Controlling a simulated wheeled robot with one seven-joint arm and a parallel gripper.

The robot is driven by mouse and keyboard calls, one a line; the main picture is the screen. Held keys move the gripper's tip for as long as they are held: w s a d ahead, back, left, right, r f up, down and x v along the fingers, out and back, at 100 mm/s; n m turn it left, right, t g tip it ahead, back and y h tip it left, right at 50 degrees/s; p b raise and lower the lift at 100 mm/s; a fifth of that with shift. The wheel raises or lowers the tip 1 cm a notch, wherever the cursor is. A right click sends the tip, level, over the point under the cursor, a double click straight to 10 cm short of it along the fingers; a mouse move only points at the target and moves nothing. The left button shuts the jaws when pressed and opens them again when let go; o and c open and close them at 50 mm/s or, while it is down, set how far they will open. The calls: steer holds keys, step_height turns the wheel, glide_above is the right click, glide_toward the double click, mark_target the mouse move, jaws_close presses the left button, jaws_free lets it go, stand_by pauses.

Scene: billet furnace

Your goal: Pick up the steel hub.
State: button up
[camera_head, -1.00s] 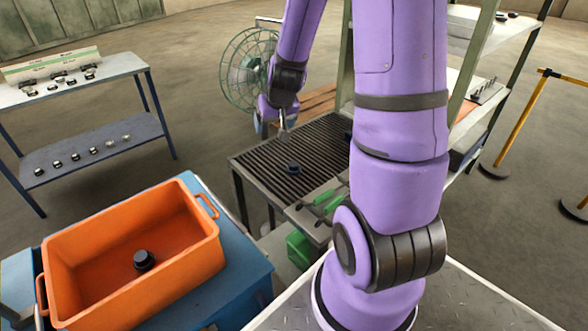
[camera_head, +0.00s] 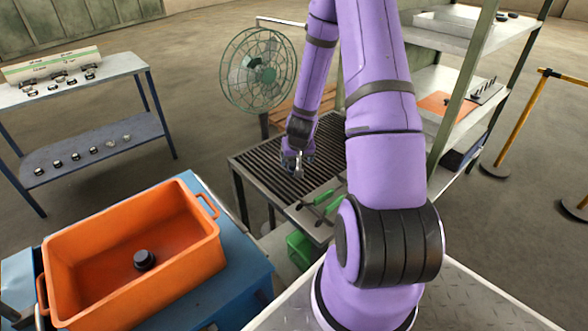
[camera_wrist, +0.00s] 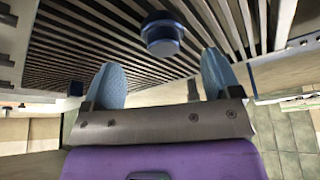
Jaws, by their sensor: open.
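A dark blue-black round hub (camera_wrist: 163,40) with a wider lower flange sits on the slatted table in the wrist view. In the head view, my gripper (camera_head: 292,166) is low over the slatted table (camera_head: 258,166) and hides the hub there. Another dark hub (camera_head: 144,260) lies in the orange crate (camera_head: 190,262) at the lower left.
A blue-grey bench (camera_head: 95,150) with small parts is at the left.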

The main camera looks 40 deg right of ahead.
mark_target(294, 163)
steer(key=shift+w+x, duration=0.15)
steer(key=shift+x, duration=1.3)
steer(key=shift+w+x, duration=0.1)
steer(key=shift+x, duration=1.35)
steer(key=shift+a, duration=0.1)
steer(key=shift+r, duration=0.1)
steer(key=c, duration=1.3)
